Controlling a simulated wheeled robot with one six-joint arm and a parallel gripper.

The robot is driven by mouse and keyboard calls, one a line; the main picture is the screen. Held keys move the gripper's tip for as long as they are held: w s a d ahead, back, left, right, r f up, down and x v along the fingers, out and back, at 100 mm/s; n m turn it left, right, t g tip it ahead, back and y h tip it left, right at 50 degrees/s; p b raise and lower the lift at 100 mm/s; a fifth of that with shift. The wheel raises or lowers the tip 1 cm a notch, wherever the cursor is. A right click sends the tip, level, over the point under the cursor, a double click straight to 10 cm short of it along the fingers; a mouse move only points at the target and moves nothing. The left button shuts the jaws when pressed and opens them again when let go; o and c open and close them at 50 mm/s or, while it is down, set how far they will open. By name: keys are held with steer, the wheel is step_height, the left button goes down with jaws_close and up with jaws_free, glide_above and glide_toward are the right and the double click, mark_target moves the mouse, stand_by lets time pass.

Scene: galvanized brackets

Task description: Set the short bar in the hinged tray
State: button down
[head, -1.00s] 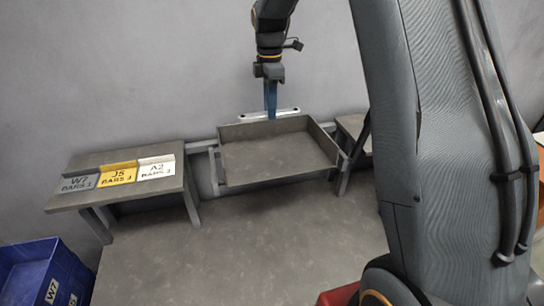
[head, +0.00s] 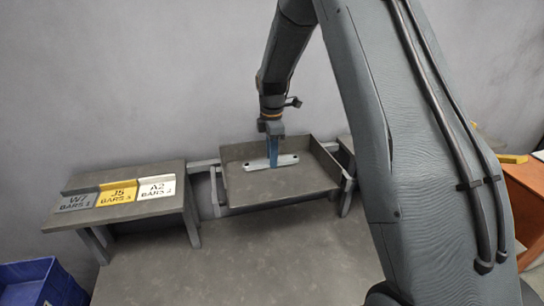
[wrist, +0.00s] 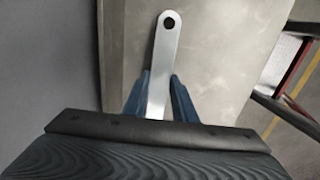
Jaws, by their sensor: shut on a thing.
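The short bar (head: 285,160) is a pale metal strip with a hole near its end. My gripper (head: 272,164) is shut on the middle of it. In the wrist view the bar (wrist: 164,62) runs between the blue fingers (wrist: 160,100), and its holed end points up the picture. The hinged tray (head: 275,190) is a grey-brown open box with low walls. The bar is inside the tray's outline, toward its back wall. I cannot tell whether it touches the tray floor.
A side table (head: 130,212) on the left carries grey, yellow and white label plates (head: 118,192). A blue bin (head: 40,284) stands at the lower left. An orange-brown cabinet (head: 525,205) is at the right. The tray's front part is bare.

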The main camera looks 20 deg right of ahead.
steer(key=shift+f, duration=0.2)
steer(key=c, duration=1.5)
jaws_free()
steer(key=shift+o, duration=0.2)
step_height(320, 180, up, 11)
steer(key=b, duration=0.2)
steer(key=s+f+m, duration=0.2)
steer(key=s+m, duration=0.7)
steer(key=s, duration=0.7)
steer(key=s+f+m, duration=0.3)
steer(key=s+m, duration=0.6)
steer(key=s, duration=0.6)
steer(key=shift+s+f, duration=0.3)
steer(key=shift+s, duration=0.1)
steer(key=shift+a, duration=0.1)
